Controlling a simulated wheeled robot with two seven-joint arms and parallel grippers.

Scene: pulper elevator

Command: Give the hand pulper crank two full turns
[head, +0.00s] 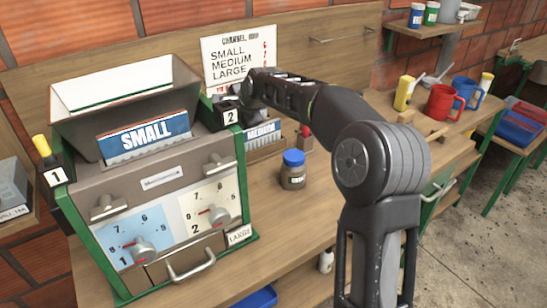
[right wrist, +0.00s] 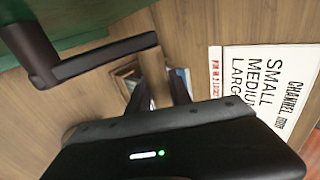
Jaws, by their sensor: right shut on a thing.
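The hand pulper (head: 160,180) stands at the left in the head view, a grey-brown machine with green side panels, an open hopper and two dials. Its black crank arm (right wrist: 105,56) comes out from the green side in the right wrist view. A wooden-coloured crank handle (right wrist: 154,72) hangs at the arm's outer end. My right gripper (right wrist: 158,98) is shut around this handle, one finger on each side. In the head view, my right arm reaches to the machine's right side and hides the crank. My left gripper is not in view.
A blue-lidded jar (head: 293,170) stands on the wooden bench right of the pulper. A channel sign (head: 236,50) leans behind it. Red (head: 441,103) and blue (head: 467,92) mugs stand farther right. The bench front near the jar is clear.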

